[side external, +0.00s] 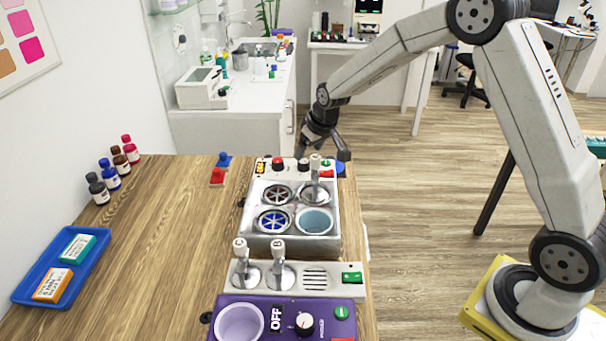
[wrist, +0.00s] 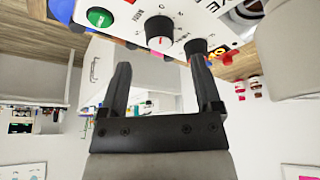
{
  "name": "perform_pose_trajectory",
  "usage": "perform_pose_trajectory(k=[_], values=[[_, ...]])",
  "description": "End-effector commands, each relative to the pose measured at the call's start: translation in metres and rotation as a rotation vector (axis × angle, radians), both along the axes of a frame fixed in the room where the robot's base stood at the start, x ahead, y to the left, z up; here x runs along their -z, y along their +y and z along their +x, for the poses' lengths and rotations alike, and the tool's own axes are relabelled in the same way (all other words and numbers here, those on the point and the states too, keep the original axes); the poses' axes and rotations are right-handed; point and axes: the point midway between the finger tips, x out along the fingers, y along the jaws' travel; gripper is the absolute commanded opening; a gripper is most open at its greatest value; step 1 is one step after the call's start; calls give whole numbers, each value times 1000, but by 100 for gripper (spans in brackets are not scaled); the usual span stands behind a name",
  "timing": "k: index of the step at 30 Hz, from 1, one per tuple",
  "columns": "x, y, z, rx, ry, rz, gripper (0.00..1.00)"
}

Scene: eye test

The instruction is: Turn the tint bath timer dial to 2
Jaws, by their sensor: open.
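My gripper (side external: 323,152) is at the far end of the metal bath unit (side external: 291,243). In the wrist view my gripper (wrist: 160,65) has its fingers apart with nothing between them. Just beyond the fingertips is a white panel with a round dial (wrist: 159,30) bearing a pale face and red pointer. A darker knob (wrist: 195,48) sits to its right, close to the right fingertip. I see no contact with the dial. The small markings are too blurred to read a setting surely. The side view shows a red-and-black knob (side external: 278,163) on the unit's far panel.
A purple unit (side external: 257,298) with its own dial (side external: 304,323) and an OFF display stands at the near end. Levers (side external: 278,252) stand between the units. A blue tray (side external: 87,236) and several bottles (side external: 110,177) are at left. The table's middle left is clear.

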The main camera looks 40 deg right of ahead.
Motion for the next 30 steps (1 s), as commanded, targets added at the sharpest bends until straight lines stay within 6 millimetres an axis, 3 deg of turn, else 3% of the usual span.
perform_pose_trajectory(k=[12, 26, 30], values=[[38, 0, 16, 0, 0, 1, 82], [44, 0, 19, 0, -1, 1, 82], [44, 0, 19, 0, -1, 1, 38]])
